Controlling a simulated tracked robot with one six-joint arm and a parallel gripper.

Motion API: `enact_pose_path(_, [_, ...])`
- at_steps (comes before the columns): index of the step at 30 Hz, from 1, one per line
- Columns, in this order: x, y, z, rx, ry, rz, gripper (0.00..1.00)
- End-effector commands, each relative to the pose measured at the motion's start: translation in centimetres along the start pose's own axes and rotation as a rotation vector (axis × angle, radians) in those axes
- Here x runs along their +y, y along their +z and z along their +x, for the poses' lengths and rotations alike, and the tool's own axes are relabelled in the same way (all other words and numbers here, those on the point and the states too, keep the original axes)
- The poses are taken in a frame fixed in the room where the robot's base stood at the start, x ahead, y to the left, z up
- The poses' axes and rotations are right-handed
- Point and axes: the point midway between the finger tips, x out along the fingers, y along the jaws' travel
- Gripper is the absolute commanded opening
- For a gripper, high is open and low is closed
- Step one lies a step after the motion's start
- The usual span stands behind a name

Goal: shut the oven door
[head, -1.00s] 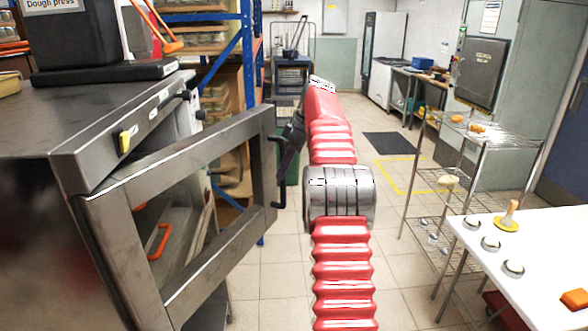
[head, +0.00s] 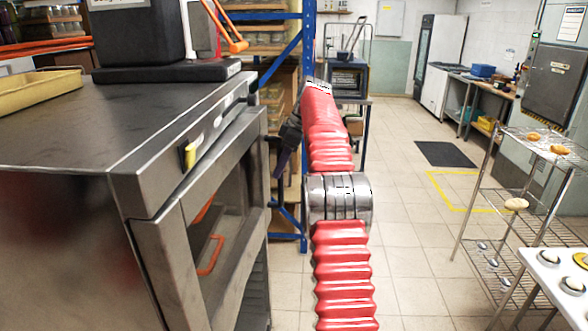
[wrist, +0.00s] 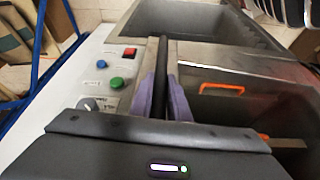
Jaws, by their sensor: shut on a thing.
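The steel oven (head: 60,240) stands at the left in the head view, with its framed, windowed door (head: 165,262) partly open at a small angle to the front. My gripper (head: 279,172) is at the door's far side edge, its fingertips small and dark there. In the wrist view the purple fingers (wrist: 163,98) are shut on the dark bar of the door handle (wrist: 160,65), one finger on each side. An orange handle (head: 210,255) shows through the door window; it also shows in the wrist view (wrist: 222,88).
A black press (head: 140,35) and a yellow tray (head: 40,88) sit on the oven top. A blue-framed shelf (head: 308,120) stands behind my arm. A wire rack (head: 480,195) and white table (head: 560,285) are at the right. The tiled floor between is open.

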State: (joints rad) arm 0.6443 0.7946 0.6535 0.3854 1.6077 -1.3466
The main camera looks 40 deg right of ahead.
Motion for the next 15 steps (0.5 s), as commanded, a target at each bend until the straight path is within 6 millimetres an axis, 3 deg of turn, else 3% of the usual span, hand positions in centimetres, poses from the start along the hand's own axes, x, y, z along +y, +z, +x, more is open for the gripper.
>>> enact_pose_path(6, [-0.3,-3.1,1.5,0.0,-0.005,0.002,0.0])
enact_pose_path(15, [-0.5,-4.8,2.2,0.0,-0.003,0.001,0.0])
